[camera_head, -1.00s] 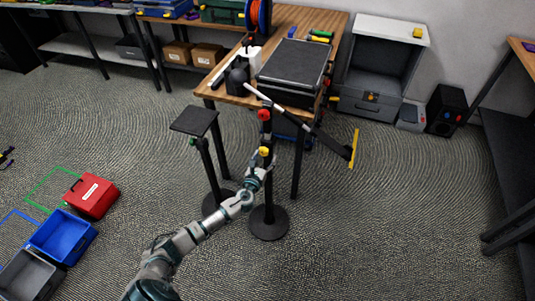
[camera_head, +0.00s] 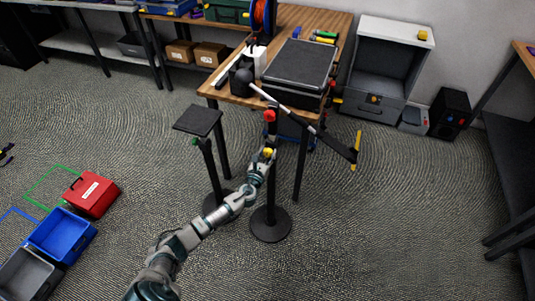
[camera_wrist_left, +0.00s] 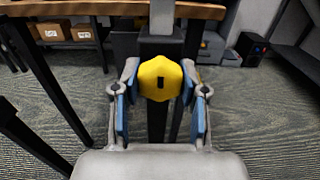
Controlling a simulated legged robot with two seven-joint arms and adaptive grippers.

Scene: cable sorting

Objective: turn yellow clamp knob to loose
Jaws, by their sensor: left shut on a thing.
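The yellow clamp knob (camera_head: 268,152) sits on the black post of a stand with a round base (camera_head: 270,225). In the left wrist view the knob (camera_wrist_left: 160,79) is a yellow lobed shape with a dark upright slot in its middle. My left gripper (camera_head: 264,160) is at the knob, its blue-padded fingers (camera_wrist_left: 160,95) on either side of it and shut on it. In the head view the gripper partly hides the post around the knob. A red knob (camera_head: 269,116) is higher on the same post. My right gripper is not in view.
A boom arm (camera_head: 300,120) with a yellow-tipped end reaches right from the stand's top. A second stand with a flat black plate (camera_head: 197,120) is close on the left. The wooden table (camera_head: 220,85) is behind. Open carpet lies to the right.

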